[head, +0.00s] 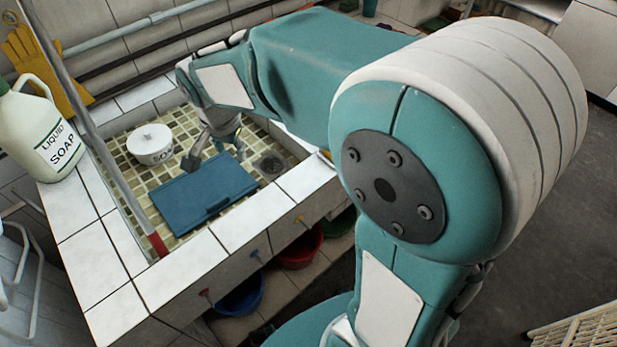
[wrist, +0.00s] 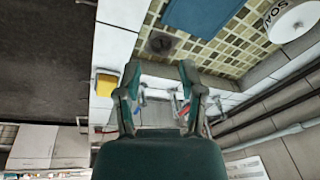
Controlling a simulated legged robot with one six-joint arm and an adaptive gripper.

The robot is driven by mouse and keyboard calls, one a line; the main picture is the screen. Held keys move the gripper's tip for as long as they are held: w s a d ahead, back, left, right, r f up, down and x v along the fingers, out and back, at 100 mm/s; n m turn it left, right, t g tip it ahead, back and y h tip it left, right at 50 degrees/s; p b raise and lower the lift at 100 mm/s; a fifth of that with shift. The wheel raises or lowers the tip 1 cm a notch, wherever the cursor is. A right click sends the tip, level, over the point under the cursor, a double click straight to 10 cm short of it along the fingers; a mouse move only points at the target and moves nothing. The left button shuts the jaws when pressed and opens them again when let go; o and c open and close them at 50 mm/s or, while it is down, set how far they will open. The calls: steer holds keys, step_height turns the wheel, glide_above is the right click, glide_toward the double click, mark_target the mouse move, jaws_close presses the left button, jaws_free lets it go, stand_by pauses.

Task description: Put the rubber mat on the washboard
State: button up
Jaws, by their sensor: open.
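A flat dark-blue rectangular slab (head: 205,190) lies in the tiled sink; part of it shows at the top of the wrist view (wrist: 200,14). I cannot tell whether it is the rubber mat or the washboard, and I make out no second such piece. My gripper (head: 214,152) hangs over the sink, near the slab's far edge, between a white tub and the drain. In the wrist view its two fingers (wrist: 160,74) are spread apart with nothing between them.
A lidded white tub (head: 152,150) stands in the sink left of my gripper. The drain (head: 270,163) is to the right. A liquid soap jug (head: 42,135) and slanting metal pole (head: 92,130) stand at left. A yellow block (wrist: 106,85) sits on the ledge.

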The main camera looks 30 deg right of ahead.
steer(key=s+d+r+n+t, duration=0.1)
steer(key=s+d+r+n, duration=0.2)
steer(key=s, duration=0.6)
steer(key=s+d+r+n+t, duration=0.2)
steer(key=s+d+n, duration=0.3)
steer(key=s, duration=0.4)
steer(key=shift+r+n, duration=0.65)
steer(key=shift+n, duration=0.05)
